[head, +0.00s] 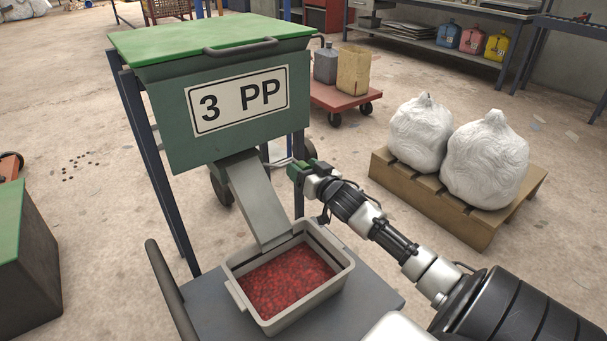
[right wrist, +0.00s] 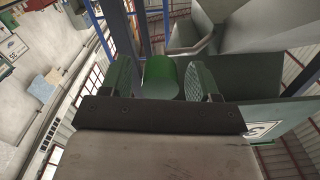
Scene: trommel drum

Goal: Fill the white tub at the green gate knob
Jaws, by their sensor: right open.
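The white tub (head: 312,305) stands on a grey cart top under the chute (head: 258,200) of a green hopper (head: 180,130) labelled "3 PP". Red granules (head: 285,282) cover the tub's floor, their surface below the rim. The chute mouth hangs over the tub's back part; I see no falling stream. My right gripper (head: 303,172) is beside the chute, under the hopper. In the right wrist view, the green gate knob (right wrist: 160,78) sits between its open fingers, with gaps on both sides. In the head view the gripper hides the knob. My left gripper is out of view.
The grey cart top (head: 205,305) has a dark handle (head: 163,285) at left. Two white sacks (head: 485,160) stand on a wooden pallet (head: 440,205) at right. A red trolley (head: 340,98) with containers is behind the hopper. A green-topped box (head: 25,270) is at far left.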

